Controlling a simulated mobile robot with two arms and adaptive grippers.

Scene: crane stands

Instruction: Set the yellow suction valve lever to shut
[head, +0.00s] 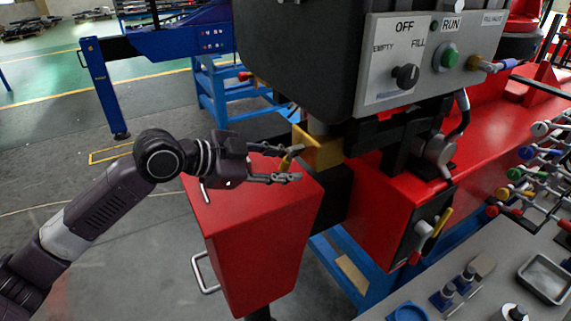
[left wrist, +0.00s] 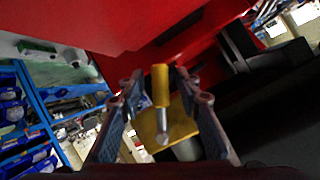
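In the head view a yellow lever (head: 286,163) shows beside a yellow plate (head: 326,150) on the machine, under the grey control panel. In the left wrist view the lever's yellow handle (left wrist: 160,84) stands between my fingers, with its silver lower end over the yellow plate (left wrist: 172,124). My left gripper (head: 298,163) is open around the handle, one finger on each side. In the left wrist view gaps show between the handle and the fingers of my left gripper (left wrist: 157,84). Another yellow lever (head: 434,228) is on the dark panel at right. My right gripper is not in view.
A red box (head: 255,235) with metal handles stands just below my left gripper. The grey control panel (head: 430,60) with a black knob and green button hangs above right. Several colored valve handles and a grey tabletop (head: 440,300) are at right. Open floor lies left.

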